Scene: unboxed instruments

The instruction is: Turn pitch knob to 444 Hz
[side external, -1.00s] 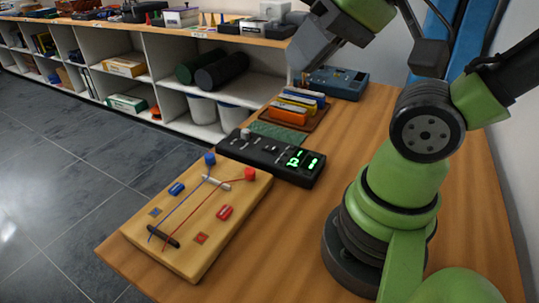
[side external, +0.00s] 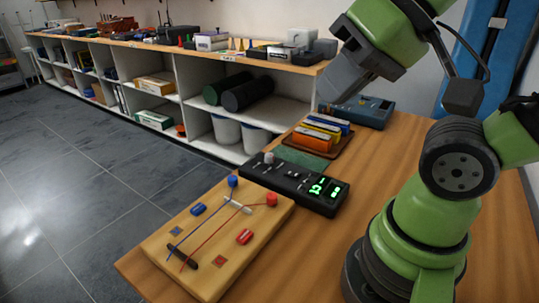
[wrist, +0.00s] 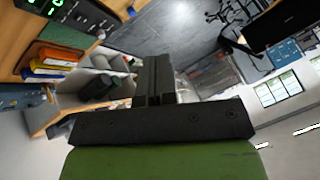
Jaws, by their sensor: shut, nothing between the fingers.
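A black box (side external: 296,187) with small controls and a lit green display (side external: 327,189) sits on the wooden table. The digits are too small to read surely. A pale grey knob (side external: 269,158) stands at its far left end; its label is not readable, so I cannot tell which control is the pitch knob. Part of the box shows at the top left of the wrist view (wrist: 88,14). My gripper (side external: 327,97) is shut and empty, raised well above the table, right of and behind the black box. Its closed fingers (wrist: 155,80) show in the wrist view.
A wooden board (side external: 215,240) with red and blue parts and wires lies in front of the box. Shelves (side external: 165,95) line the wall.

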